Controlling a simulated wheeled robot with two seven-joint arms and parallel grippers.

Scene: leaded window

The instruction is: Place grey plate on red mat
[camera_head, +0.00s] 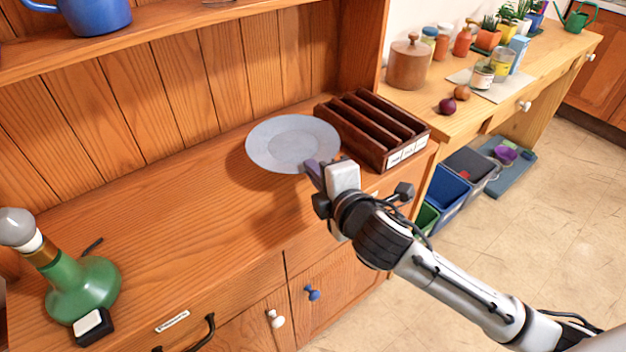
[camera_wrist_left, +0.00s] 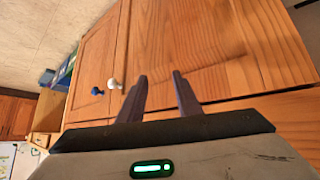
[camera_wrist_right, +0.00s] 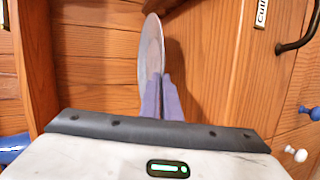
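The grey plate (camera_head: 285,140) is a round, pale disc above the sideboard top, left of the dark wooden rack. My right gripper (camera_head: 318,172) is at the plate's near right rim. In the right wrist view the plate (camera_wrist_right: 152,48) shows nearly edge-on, and my right gripper's fingers (camera_wrist_right: 161,88) are close together on its rim. A shadow on the wood in front of the plate suggests it is held clear of the surface. My left gripper (camera_wrist_left: 160,88) is open and empty, facing the cabinet doors; it is outside the head view. I see no red mat.
The dark slotted rack (camera_head: 375,130) stands right beside the plate. A green bottle-shaped object (camera_head: 82,285) stands at the sideboard's left end. The sideboard top (camera_head: 185,215) between is mostly clear. A blue pot (camera_head: 95,14) sits on the shelf above.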

